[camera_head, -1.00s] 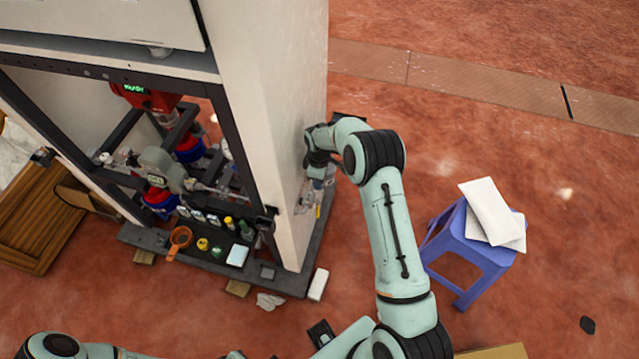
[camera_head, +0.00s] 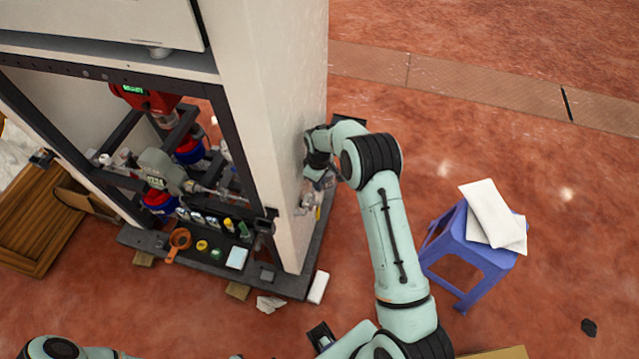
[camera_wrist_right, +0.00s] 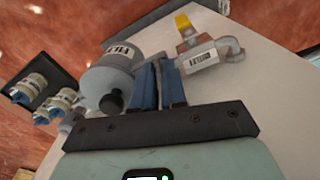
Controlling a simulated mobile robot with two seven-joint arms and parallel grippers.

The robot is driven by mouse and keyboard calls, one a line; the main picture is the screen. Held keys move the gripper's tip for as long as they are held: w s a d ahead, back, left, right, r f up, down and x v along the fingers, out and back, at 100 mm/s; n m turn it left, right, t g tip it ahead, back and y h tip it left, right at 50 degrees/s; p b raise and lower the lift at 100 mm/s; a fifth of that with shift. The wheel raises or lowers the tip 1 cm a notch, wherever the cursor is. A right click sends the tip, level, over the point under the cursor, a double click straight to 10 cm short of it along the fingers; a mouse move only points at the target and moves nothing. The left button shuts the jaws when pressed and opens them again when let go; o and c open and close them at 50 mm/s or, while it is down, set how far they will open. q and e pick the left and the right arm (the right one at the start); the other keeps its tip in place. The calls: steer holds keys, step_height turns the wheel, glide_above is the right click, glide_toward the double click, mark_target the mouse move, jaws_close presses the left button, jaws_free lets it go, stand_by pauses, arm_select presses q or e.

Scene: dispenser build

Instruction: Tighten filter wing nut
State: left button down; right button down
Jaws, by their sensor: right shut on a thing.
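In the right wrist view, my right gripper (camera_wrist_right: 160,82) has its blue fingers close together on a slim grey piece, which looks like the filter wing nut (camera_wrist_right: 173,82). The fingers hide most of it. A grey cylindrical filter (camera_wrist_right: 103,74) with a label and a black knob stands just left of the fingers. In the head view, my right gripper (camera_head: 320,180) is at the outer right side of the white cabinet (camera_head: 272,110), largely hidden by its own wrist. Of my left arm only a link shows at the lower left; its gripper is out of view.
A labelled valve with a yellow end (camera_wrist_right: 203,50) sits close right of the fingers. Several small white containers (camera_wrist_right: 35,88) are at the left. A blue stool (camera_head: 470,240) with white sheets stands right of my arm. An orange scoop (camera_head: 178,242) lies on the cabinet's base ledge.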

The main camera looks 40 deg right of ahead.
steer(key=shift+m, duration=1.7)
steer(key=shift+m, duration=1.7)
steer(key=m, duration=0.3)
steer(key=shift+m, duration=0.3)
